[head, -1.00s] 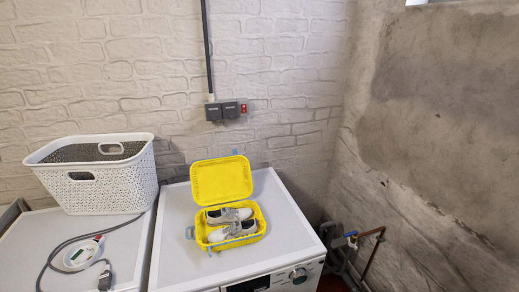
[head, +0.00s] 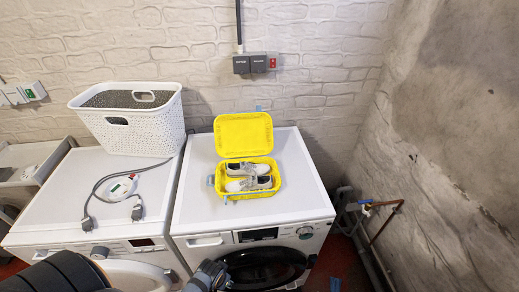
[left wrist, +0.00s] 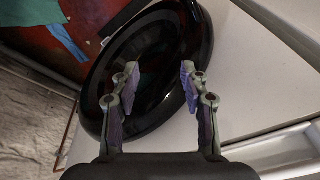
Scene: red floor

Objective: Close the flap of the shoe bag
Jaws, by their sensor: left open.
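The yellow shoe bag (head: 274,186) sits on top of the right-hand washing machine in the head view. Its flap (head: 243,135) stands open at the back, tilted up toward the wall. A pair of white and grey shoes (head: 248,184) lies inside the bag. My left gripper (left wrist: 159,72) is open and empty in the left wrist view, in front of the machine's dark round door. In the head view, part of it shows at the bottom edge, well below and in front of the bag. My right gripper is not in view.
A white laundry basket (head: 133,132) stands on the left machine, with a grey cable (head: 100,183) and a round white item (head: 115,190) in front. The right machine's top (head: 196,170) is clear around the bag. Pipes (head: 386,222) run along the right wall.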

